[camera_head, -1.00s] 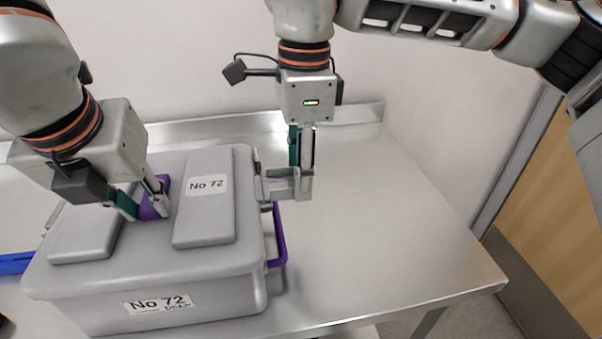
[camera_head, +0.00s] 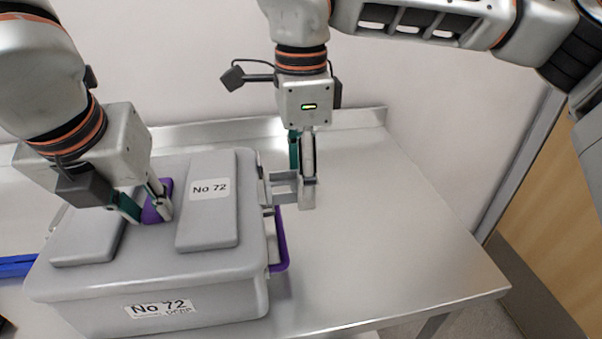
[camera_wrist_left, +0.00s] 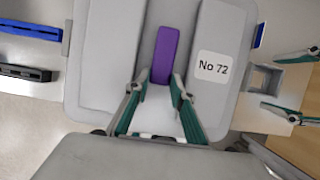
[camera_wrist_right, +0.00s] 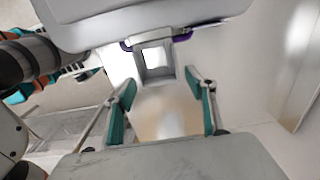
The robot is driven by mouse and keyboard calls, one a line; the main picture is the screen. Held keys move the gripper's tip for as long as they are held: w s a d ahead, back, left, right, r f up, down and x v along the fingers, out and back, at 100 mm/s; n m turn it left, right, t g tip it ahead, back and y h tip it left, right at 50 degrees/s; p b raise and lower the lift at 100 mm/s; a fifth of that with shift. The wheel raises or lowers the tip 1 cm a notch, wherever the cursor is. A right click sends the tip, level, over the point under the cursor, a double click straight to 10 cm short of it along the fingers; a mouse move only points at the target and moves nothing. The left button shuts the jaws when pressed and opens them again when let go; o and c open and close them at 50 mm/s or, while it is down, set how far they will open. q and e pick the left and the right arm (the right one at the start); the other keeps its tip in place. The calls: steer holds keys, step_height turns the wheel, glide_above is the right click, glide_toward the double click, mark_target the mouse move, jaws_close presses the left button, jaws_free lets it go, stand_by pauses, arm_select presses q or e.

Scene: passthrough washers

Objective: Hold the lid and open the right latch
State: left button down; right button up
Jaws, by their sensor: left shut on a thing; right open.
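A grey box (camera_head: 230,303) labelled "No 72" stands on the metal table with its grey lid (camera_head: 165,225) on. My left gripper (camera_head: 152,208) is shut on the purple handle (camera_head: 155,190) in the middle of the lid; the handle also shows in the left wrist view (camera_wrist_left: 166,52). The right latch (camera_head: 281,184) is a grey square frame that sticks out from the box's right side. My right gripper (camera_head: 302,182) points down at the latch's outer end. In the right wrist view the open fingers (camera_wrist_right: 162,88) stand either side of the latch (camera_wrist_right: 153,60); contact is unclear.
A purple side handle (camera_head: 280,245) is on the box's right wall, below the latch. The table (camera_head: 390,240) is clear to the right, with a raised back edge (camera_head: 350,118) and a wall behind.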

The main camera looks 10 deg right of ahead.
step_height(320, 180, up, 12)
stand_by(0.5)
stand_by(0.4)
arm_select(q)
steer(key=c, duration=1.2)
jaws_free()
steer(key=shift+o, duration=0.4)
steer(key=shift+r, duration=0.15)
arm_select(e)
steer(key=shift+r, duration=0.1)
arm_select(q)
steer(key=shift+r+p, duration=0.6)
steer(key=shift+r, duration=0.5)
steer(key=shift+r+p, duration=1.1)
steer(key=shift+r, duration=1.15)
arm_select(e)
steer(key=shift+t, duration=0.3)
steer(key=shift+s+r, duration=0.2)
steer(key=shift+r, duration=0.7)
steer(key=shift+s+r, duration=0.25)
steer(key=shift+r, duration=0.65)
steer(key=shift+s+r, duration=0.2)
steer(key=shift+r, duration=0.7)
